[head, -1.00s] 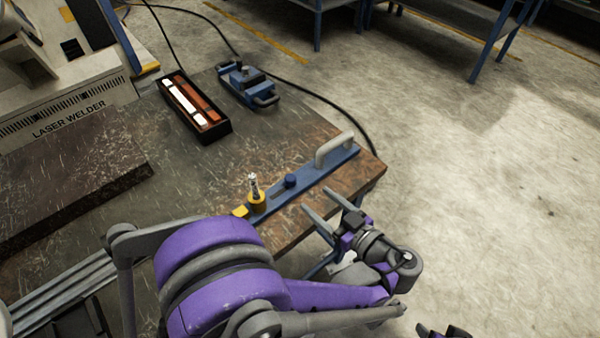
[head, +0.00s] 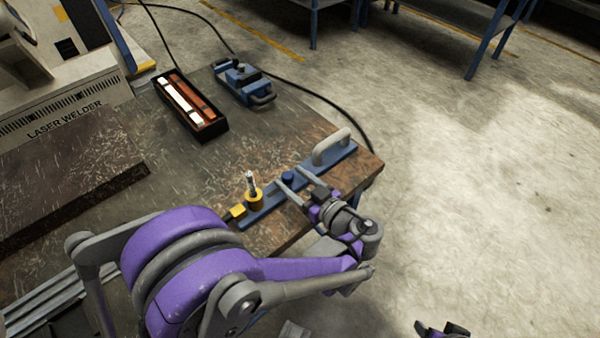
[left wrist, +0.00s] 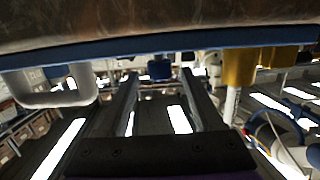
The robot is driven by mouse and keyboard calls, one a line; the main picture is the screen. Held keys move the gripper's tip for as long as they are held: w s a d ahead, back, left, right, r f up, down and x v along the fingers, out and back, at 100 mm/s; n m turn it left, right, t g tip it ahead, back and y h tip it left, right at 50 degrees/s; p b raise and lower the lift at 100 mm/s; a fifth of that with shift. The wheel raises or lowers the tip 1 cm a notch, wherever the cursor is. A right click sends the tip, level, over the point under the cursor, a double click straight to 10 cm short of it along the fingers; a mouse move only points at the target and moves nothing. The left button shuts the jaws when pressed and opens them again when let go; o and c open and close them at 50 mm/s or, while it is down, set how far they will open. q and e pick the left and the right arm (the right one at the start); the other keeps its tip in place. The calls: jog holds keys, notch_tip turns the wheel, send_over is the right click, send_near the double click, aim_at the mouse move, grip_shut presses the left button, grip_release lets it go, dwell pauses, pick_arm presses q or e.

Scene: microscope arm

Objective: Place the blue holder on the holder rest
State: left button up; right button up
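A long blue bar (head: 315,168), likely the blue holder, lies along the table's near right edge. A dark and purple part at the bottom, seemingly my right gripper (head: 442,330), is cut off. I cannot identify the holder rest with certainty.
A black tray (head: 219,130) with white and orange-brown pieces lies behind the bar. Beside it is a blue device (head: 242,83) with handles. A laser welder (head: 62,108) and a rusty plate (head: 62,180) are at left. The mid-table is largely bare.

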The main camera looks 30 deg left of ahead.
pick_arm(q)
grip_shut()
dwell(1.2)
